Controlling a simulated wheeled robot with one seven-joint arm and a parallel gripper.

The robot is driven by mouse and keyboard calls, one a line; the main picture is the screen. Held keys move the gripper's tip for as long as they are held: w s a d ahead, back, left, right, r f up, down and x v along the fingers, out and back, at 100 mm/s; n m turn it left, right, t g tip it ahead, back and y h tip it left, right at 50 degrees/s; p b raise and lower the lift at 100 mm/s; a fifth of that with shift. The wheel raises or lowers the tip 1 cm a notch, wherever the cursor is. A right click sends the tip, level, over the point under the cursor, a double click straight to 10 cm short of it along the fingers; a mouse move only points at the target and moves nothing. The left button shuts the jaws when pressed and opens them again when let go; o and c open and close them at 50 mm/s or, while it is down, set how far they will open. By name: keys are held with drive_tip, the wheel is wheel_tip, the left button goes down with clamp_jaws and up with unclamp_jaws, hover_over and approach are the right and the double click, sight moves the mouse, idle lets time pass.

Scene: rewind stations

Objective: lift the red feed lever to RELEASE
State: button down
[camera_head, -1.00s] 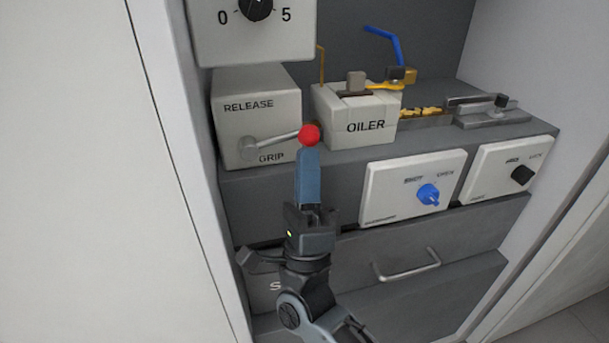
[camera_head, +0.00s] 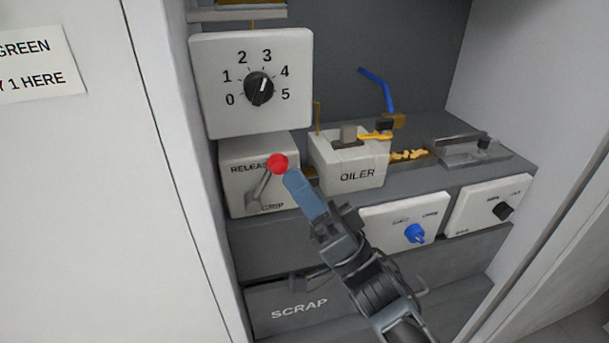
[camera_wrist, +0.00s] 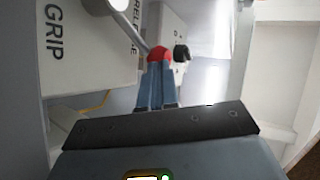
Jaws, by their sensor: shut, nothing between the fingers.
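The feed lever has a grey arm and a red ball knob (camera_head: 278,164). It sits on a white box (camera_head: 240,196) marked RELEASE above and GRIP below. The arm slants steeply up to the right, with the knob beside the word RELEASE. My gripper (camera_head: 291,178) is shut, its blue-grey fingers pointing up and left, tips just under the knob's lower right. In the wrist view the red knob (camera_wrist: 159,53) shows right at the tips of the closed fingers (camera_wrist: 156,72). The fingers are not around it; they appear to touch it.
A dial box (camera_head: 214,101) numbered 0 to 5 hangs above the lever box. The OILER box (camera_head: 352,178) stands close on the right. Panels with a blue knob (camera_head: 414,233) and a black knob (camera_head: 503,210) are lower right. A SCRAP drawer (camera_head: 300,309) is below.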

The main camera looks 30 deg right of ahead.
drive_tip(key=shift+a+r+p, duration=0.3)
drive_tip(key=shift+r+p, duration=0.15)
drive_tip(key=shift+r, duration=0.1)
idle(0.4)
